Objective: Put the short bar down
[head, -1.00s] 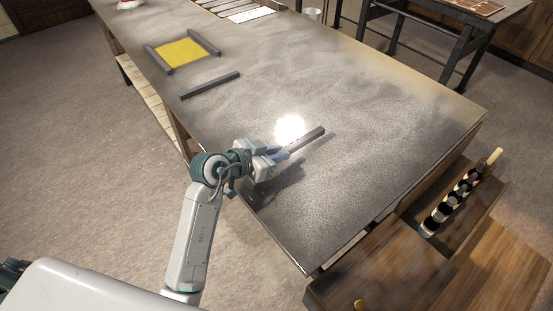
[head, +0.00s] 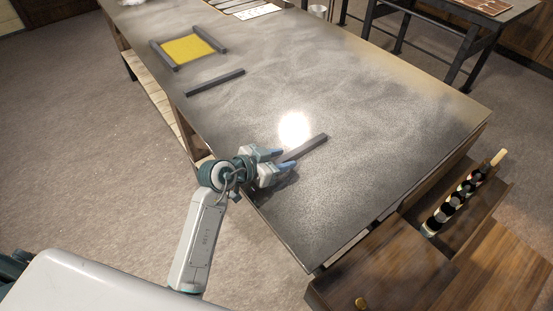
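The short bar (head: 305,148) is a dark grey strip lying on the grey metal-topped table (head: 360,150), near its front left edge. My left gripper (head: 281,159) is open at the bar's near left end. Its two blue-grey fingers are apart, one on each side of that end, and I see no finger pressing on it. My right gripper is not in view.
Another grey bar (head: 215,82) lies farther back on the table. Beyond it, a yellow sheet (head: 188,49) lies between two more bars. A rack with a row of dark and light rollers (head: 455,203) stands off the table's right end. The table's middle is clear.

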